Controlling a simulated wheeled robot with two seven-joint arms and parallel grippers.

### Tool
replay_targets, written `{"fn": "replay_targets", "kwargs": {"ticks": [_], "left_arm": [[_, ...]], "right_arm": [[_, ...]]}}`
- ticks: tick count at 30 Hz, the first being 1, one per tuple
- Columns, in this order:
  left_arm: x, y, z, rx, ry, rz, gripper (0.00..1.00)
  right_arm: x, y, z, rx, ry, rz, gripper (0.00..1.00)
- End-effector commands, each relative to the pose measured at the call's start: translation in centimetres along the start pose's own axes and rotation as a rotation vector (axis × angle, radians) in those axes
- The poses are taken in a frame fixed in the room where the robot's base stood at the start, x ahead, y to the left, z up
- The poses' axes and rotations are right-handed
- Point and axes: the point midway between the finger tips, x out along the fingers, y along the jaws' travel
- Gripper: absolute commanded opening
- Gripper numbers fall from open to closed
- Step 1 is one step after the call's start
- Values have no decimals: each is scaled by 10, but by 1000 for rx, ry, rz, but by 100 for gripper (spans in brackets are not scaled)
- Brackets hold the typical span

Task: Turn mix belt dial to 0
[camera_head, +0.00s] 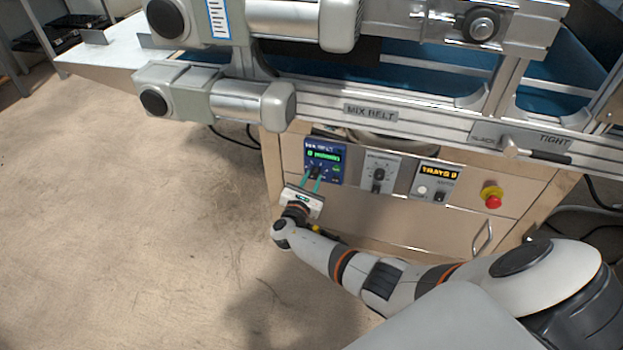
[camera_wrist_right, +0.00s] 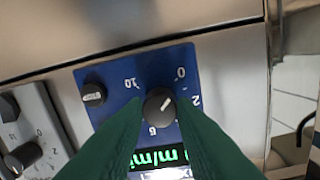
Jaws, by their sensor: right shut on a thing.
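The mix belt's blue dial panel (camera_head: 336,178) is on the front of the wooden cabinet, with a green lit display. My left gripper is out of view.
A smaller black knob (camera_wrist_right: 93,95) is beside the dial on the blue panel. To the right are a grey dial panel (camera_head: 380,160), an amber display panel (camera_head: 438,172) and a red emergency button (camera_head: 493,201). The MIX BELT rail (camera_head: 420,128) overhangs the panels. Open floor lies left.

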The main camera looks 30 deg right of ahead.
Motion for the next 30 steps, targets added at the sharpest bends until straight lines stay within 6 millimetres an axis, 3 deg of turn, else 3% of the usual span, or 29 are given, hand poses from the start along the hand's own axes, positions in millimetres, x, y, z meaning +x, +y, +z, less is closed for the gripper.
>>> {"fn": "replay_targets", "kwargs": {"ticks": [17, 18, 21, 30], "left_arm": [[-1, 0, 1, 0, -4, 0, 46], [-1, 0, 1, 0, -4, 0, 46], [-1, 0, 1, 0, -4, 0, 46], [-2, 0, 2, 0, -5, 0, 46]], "right_arm": [[-1, 0, 2, -31, -2, 0, 2], [-1, 0, 2, -31, -2, 0, 31], [-1, 0, 2, -30, -1, 0, 46], [-2, 0, 0, -29, 0, 0, 46]]}}
